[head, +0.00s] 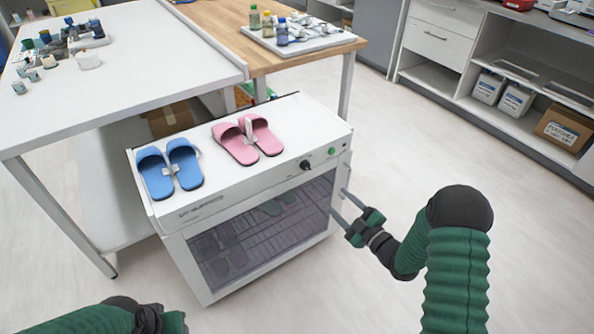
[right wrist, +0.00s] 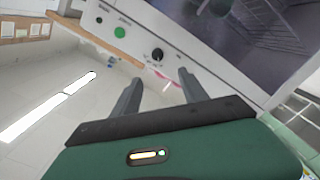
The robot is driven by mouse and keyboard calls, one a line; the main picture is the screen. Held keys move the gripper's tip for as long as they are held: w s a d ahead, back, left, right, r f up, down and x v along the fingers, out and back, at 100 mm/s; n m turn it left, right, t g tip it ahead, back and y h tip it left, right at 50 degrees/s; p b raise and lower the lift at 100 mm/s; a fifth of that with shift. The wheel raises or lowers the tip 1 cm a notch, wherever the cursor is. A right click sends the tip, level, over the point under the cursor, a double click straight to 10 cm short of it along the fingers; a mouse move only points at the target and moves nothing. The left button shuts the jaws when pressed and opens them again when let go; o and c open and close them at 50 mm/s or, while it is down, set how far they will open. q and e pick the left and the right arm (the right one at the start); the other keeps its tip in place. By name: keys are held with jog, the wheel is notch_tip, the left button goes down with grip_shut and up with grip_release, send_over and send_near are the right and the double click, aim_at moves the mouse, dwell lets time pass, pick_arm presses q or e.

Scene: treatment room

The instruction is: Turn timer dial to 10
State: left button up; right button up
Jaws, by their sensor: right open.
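The timer dial (head: 305,165) is a small black knob on the front top strip of a white cabinet (head: 190,211). A green button (head: 331,151) sits to its right. In the right wrist view the dial (right wrist: 157,54) shows beyond the fingertips, with the green button (right wrist: 120,32) to its left. My right gripper (head: 340,203) is open and empty, in front of the cabinet's right end, below and right of the dial. In the right wrist view its two fingers (right wrist: 160,82) are apart, with the dial beyond the gap, not touched. My left gripper (head: 160,318) shows only partly at the bottom edge.
Blue slippers (head: 170,170) and pink slippers (head: 248,140) lie on the cabinet top. Its dark glass door (head: 262,231) faces me, with slippers and racks inside. A white table (head: 120,70) stands left and behind. Open floor lies to the right, before shelves (head: 500,85).

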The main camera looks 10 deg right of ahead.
jog(key=b, duration=0.5)
send_near(307, 169)
jog(key=x, duration=0.8)
jog(key=shift+w+f, duration=0.2)
pick_arm(q)
jog(key=x, duration=0.2)
jog(key=s+x, duration=0.1)
jog(key=x, duration=0.2)
jog(key=shift+d, duration=0.2)
pick_arm(e)
jog(key=shift+w+a+r, duration=0.1)
jog(key=shift+w, duration=0.35)
grip_shut()
